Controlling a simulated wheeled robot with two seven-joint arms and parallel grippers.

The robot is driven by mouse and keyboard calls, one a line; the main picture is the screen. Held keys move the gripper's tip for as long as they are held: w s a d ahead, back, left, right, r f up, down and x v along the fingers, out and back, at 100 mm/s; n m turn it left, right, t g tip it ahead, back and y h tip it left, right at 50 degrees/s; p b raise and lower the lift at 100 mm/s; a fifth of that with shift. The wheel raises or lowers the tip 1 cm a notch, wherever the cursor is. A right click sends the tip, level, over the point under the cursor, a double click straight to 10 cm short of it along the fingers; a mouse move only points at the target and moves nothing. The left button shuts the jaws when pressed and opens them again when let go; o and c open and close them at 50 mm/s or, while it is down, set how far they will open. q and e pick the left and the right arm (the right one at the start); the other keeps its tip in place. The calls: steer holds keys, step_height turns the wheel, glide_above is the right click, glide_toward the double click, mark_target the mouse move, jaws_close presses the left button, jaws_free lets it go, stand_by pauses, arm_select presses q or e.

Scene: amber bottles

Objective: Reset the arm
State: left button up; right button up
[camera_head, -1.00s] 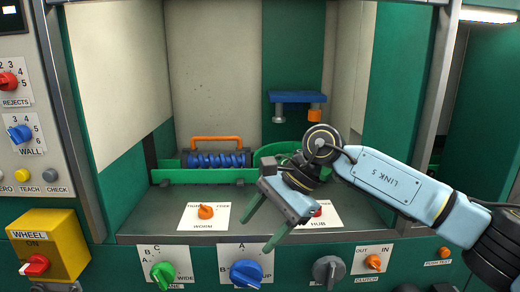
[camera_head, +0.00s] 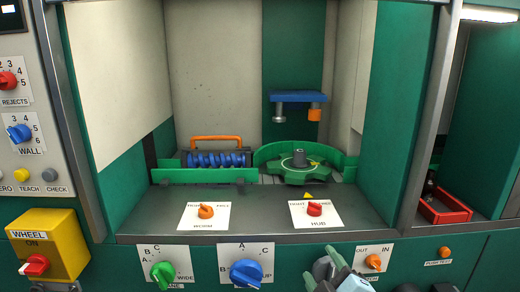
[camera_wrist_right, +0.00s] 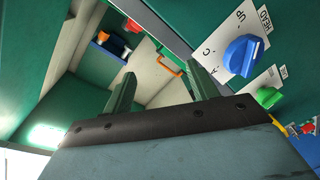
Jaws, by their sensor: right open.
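The rest of my right arm is out of the head view. My left gripper does not show.
The recess holds a blue worm screw (camera_head: 218,160) with an orange handle and a green star wheel (camera_head: 300,170). The red HUB knob (camera_head: 314,209) and orange WORM knob (camera_head: 206,211) sit on its shelf. A red tray (camera_head: 443,212) stands at right.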

steer(key=s+d+f+m+g+h, duration=0.1)
steer(key=s+d+f+m+g, duration=0.25)
steer(key=s+f, duration=0.25)
steer(key=s+d+f+m+g+h, duration=0.1)
steer(key=s+d+f+m+g, duration=0.25)
steer(key=s+f, duration=0.3)
steer(key=s+d+f+m+g, duration=0.1)
steer(key=s+f+m+g, duration=0.15)
steer(key=s, duration=0.45)
steer(key=s+d+f+m+g, duration=0.1)
steer(key=s+d+f+g, duration=0.2)
steer(key=s, duration=0.4)
step_height(320, 180, down, 25)
steer(key=s+a+g, duration=0.1)
steer(key=s+g, duration=0.1)
steer(key=s+d+f+g, duration=0.1)
steer(key=s+d+f, duration=0.2)
steer(key=s+f, duration=1.1)
steer(key=shift+s+d+f+h, duration=0.35)
steer(key=shift+s+h, duration=0.05)
steer(key=shift+s, duration=0.4)
steer(key=shift+n, duration=0.25)
